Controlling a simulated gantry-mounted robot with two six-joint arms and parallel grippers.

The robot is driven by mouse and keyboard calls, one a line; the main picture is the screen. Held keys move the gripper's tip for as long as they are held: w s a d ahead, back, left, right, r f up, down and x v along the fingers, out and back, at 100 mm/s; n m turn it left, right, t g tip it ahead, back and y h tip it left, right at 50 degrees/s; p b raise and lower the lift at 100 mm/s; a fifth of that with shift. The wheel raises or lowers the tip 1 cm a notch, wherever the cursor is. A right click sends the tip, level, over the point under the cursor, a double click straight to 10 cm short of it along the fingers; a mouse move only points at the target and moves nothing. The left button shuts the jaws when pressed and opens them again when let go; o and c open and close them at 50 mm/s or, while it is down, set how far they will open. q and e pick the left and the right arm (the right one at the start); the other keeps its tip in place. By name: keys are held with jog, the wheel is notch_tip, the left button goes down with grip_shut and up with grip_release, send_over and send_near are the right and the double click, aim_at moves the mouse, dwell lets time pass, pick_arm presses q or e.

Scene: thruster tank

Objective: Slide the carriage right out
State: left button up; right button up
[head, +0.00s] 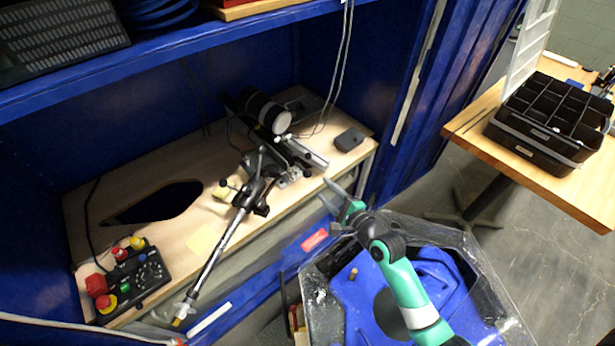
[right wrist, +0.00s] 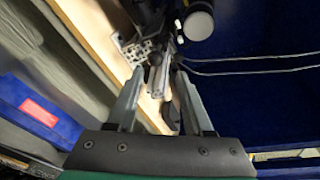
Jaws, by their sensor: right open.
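A dark cylindrical device with a pale round face (head: 282,122) sits at the back of the wooden bench. Beside it a black and silver slide assembly (head: 297,157) runs toward the front right; I cannot tell which part is the carriage. My right gripper (head: 341,193) is at the bench's front edge, in front of the slide and apart from it. In the right wrist view its fingers (right wrist: 160,88) are spread and empty. The slide's silver bar (right wrist: 158,78) and perforated bracket (right wrist: 136,50) show between and beyond the fingertips. My left gripper is not in view.
A jointed silver rod (head: 212,252) reaches across the bench. A black control box with red buttons (head: 130,280) stands at the left, and a small black box (head: 349,139) right of the slide. A clear-walled tank with blue inside (head: 440,262) is under my right arm.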

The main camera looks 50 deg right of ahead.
aim_at(309, 177)
jog(key=shift+m, duration=0.4)
jog(key=b+x, duration=0.3)
jog(key=f+b+x, duration=0.1)
jog(key=b+x, duration=0.5)
jog(key=x, duration=0.1)
jog(key=shift+s+d+f, duration=0.15)
jog(key=shift+d+f, duration=0.05)
jog(key=shift+f, duration=0.2)
jog(key=shift+w+d+r+b, duration=0.1)
jog(key=shift+w+b, duration=0.15)
jog(key=shift+w, duration=0.1)
jog(key=shift+w+d+r+b, duration=0.1)
jog(key=shift+w+d+b, duration=0.05)
jog(key=shift+w+b, duration=0.15)
grip_shut()
